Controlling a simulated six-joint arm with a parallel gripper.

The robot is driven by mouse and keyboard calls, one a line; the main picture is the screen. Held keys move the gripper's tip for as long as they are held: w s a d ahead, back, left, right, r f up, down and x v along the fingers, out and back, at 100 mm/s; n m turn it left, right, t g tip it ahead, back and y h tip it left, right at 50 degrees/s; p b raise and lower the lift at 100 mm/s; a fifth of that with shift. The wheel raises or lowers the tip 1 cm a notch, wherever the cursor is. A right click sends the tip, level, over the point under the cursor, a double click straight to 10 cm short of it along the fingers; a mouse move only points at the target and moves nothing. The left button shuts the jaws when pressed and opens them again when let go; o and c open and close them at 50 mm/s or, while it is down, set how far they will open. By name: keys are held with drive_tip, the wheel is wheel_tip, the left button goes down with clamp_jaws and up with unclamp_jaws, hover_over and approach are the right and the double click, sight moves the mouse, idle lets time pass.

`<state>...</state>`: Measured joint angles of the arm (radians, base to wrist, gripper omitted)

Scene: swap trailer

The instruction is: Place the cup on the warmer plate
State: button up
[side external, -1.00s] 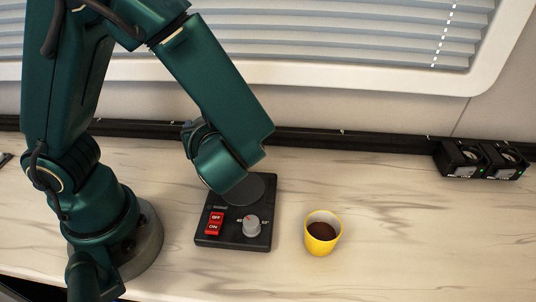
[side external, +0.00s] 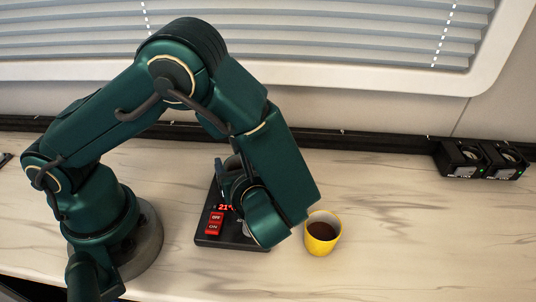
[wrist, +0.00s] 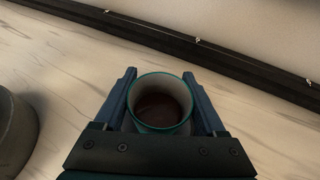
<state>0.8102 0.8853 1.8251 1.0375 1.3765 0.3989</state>
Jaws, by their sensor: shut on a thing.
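My gripper (wrist: 160,78) is shut on a teal-rimmed cup (wrist: 163,103) of dark drink, with one finger on either side in the wrist view. In the side view this cup is hidden by my arm. The black warmer (side external: 205,238) lies on the worktop in the side view, with red OFF and ON buttons and a lit red readout of about 21°. Its round plate is hidden behind my wrist and gripper. A second cup, yellow (side external: 323,246) with dark drink, stands upright to the right of the warmer. I cannot tell the held cup's height.
Two small black boxes (side external: 480,160) with green lights stand at the back right. A black rail (side external: 360,142) runs along the back wall, below a window with blinds (side external: 300,35). The light worktop (side external: 420,240) is clear right of the yellow cup.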

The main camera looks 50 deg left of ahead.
drive_tip(key=o, duration=1.5)
drive_tip(key=shift+f, duration=0.1)
drive_tip(key=shift+c, duration=0.2)
drive_tip(key=shift+d+r, duration=0.1)
drive_tip(key=shift+r, duration=0.1)
drive_tip(key=v, duration=1.1)
drive_tip(key=shift+s+d, duration=0.15)
drive_tip(key=shift+d, duration=0.05)
drive_tip(key=s+a+r+n+h, duration=0.2)
drive_tip(key=n+h, duration=0.4)
drive_tip(key=n, duration=0.5)
drive_tip(key=s+a+r+n+h, duration=0.2)
drive_tip(key=a+r+n+h, duration=0.3)
drive_tip(key=n, duration=0.6)
drive_tip(key=shift+a+r+n+h, duration=0.2)
drive_tip(key=shift+a+n+h, duration=0.1)
drive_tip(key=shift+a+h, duration=0.35)
